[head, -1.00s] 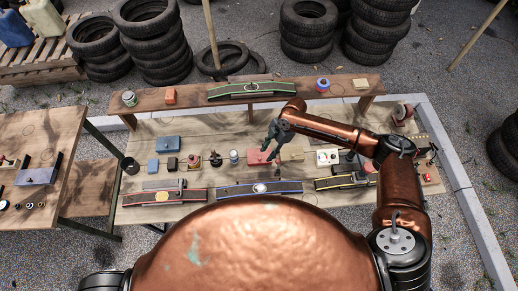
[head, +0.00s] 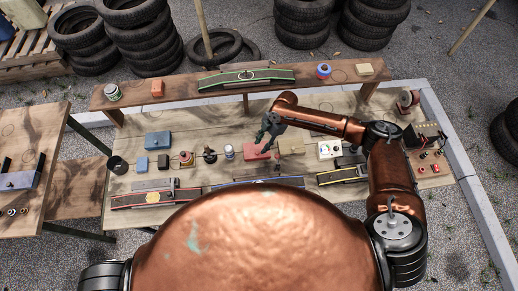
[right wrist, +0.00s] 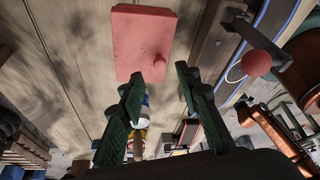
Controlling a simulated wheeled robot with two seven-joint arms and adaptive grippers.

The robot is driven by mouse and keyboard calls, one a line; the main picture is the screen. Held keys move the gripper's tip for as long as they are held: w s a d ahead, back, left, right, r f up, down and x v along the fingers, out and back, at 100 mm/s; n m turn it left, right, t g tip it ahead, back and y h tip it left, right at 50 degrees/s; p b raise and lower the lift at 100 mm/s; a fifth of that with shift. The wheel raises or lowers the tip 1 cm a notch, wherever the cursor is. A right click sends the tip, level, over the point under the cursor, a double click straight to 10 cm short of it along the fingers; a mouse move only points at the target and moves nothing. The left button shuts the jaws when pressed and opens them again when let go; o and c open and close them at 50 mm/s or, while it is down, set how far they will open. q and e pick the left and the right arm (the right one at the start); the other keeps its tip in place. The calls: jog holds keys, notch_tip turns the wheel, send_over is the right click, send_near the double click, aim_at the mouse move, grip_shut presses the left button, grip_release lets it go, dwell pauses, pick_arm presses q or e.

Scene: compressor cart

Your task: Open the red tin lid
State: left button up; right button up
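The red tin (head: 257,153) sits on the workbench in the middle of a row of small items, below my right gripper (head: 267,137) in the head view. In the right wrist view the red tin (right wrist: 140,35) is a flat red block with a small round knob (right wrist: 160,62) on the face I see. Its lid looks shut. My right gripper (right wrist: 160,76) is open, its two dark green fingers spread apart with nothing held between them. The knob appears just beyond the fingertips, roughly between them. My left gripper is not in view.
A tan box (head: 291,146) stands right of the tin, a white canister (head: 229,152) to its left. A blue box (head: 158,140) is farther left. A raised shelf (head: 205,84) runs behind. A red ball (right wrist: 257,63) shows in the right wrist view.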

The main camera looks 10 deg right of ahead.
aim_at(258, 153)
jog(key=shift+x, duration=2.2)
jog(key=shift+c, duration=0.3)
grip_shut()
